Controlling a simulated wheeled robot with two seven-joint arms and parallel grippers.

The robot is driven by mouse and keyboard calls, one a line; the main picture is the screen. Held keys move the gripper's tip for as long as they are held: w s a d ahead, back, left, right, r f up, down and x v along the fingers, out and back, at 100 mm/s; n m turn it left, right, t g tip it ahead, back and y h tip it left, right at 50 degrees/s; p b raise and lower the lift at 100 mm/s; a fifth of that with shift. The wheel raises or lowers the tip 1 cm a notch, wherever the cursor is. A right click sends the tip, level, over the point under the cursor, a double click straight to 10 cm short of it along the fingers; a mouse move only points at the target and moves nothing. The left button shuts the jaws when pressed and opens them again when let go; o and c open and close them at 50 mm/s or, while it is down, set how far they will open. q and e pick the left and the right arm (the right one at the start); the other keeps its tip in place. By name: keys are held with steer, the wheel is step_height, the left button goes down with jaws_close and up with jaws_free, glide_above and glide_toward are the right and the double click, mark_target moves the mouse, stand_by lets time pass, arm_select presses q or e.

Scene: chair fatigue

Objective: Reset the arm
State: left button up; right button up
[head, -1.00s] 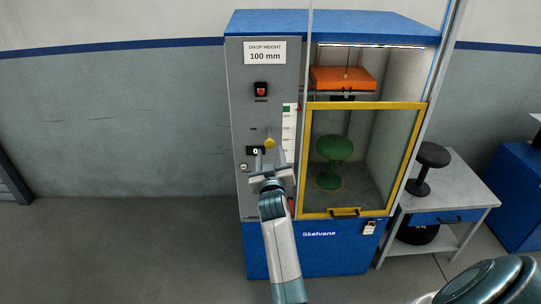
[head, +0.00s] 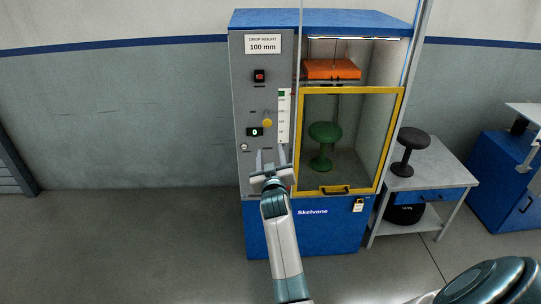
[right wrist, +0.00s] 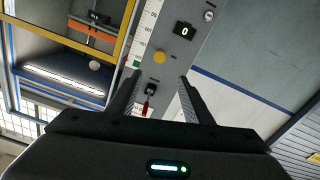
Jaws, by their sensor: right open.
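A yellow knob (head: 267,122) is on the grey control panel (head: 246,178) of the blue test machine, right of a small display (head: 255,132) reading 0. My right gripper (head: 270,157) is open and empty, in front of the panel below the knob. In the right wrist view the knob (right wrist: 159,57) lies beyond the open fingers (right wrist: 158,92), apart from them. A black switch box with a red lever (right wrist: 148,103) shows between the fingers there; it is high on the panel in the head view (head: 260,76). My left gripper is not in view.
A yellow-framed door (head: 352,91) is closed over a green stool (head: 323,142), below an orange block (head: 331,69). A padlock (head: 358,205) hangs below the door. A side table (head: 445,174) with a black stool (head: 411,148) stands right. The floor at left is clear.

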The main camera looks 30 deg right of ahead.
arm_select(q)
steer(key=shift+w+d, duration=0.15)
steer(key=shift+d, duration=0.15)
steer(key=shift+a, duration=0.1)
